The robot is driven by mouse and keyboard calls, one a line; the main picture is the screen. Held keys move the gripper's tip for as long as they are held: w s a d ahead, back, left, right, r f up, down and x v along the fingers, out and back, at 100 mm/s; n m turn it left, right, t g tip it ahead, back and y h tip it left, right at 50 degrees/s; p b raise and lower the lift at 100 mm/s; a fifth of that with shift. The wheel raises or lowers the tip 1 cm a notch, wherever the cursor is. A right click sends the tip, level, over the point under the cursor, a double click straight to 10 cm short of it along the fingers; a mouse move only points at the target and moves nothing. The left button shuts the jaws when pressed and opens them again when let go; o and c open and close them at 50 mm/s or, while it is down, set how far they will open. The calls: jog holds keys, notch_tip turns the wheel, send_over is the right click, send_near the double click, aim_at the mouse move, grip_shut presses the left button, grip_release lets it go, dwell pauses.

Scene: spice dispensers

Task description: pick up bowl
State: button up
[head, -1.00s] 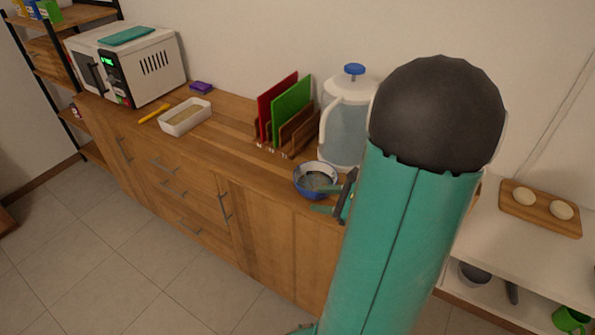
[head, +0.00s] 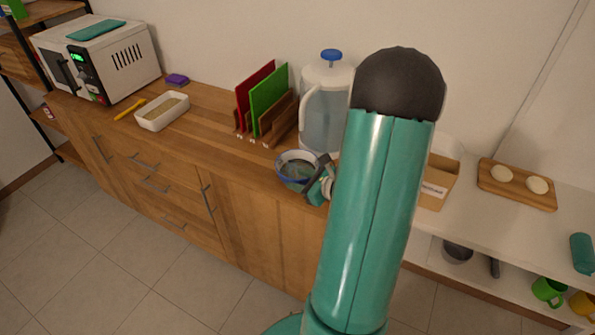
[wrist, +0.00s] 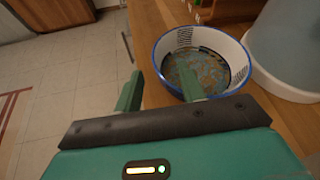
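The bowl (head: 289,178) is blue outside and white inside with a blue rim and a patterned bottom. It stands upright on the wooden counter near its front edge. It also shows in the wrist view (wrist: 243,67). My gripper (head: 319,181) is at the bowl's right front side in the head view, partly hidden by my arm. In the wrist view my gripper (wrist: 160,86) is open. Its right finger overlaps the bowl's near rim and its left finger is outside, beyond the near wall. I cannot tell whether either finger touches the bowl.
A clear dispenser with a blue knob (head: 324,118) stands close behind the bowl. Cutting boards in a rack (head: 268,102) stand behind it to the left. A white tray (head: 162,113) and a microwave (head: 100,60) are farther left.

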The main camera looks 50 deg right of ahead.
aim_at(289, 177)
jog(key=x, duration=0.3)
jog(key=shift+w+a, duration=0.1)
jog(key=shift+w, duration=0.15)
jog(key=shift+c, duration=0.4)
grip_shut()
jog(key=shift+r, duration=0.15)
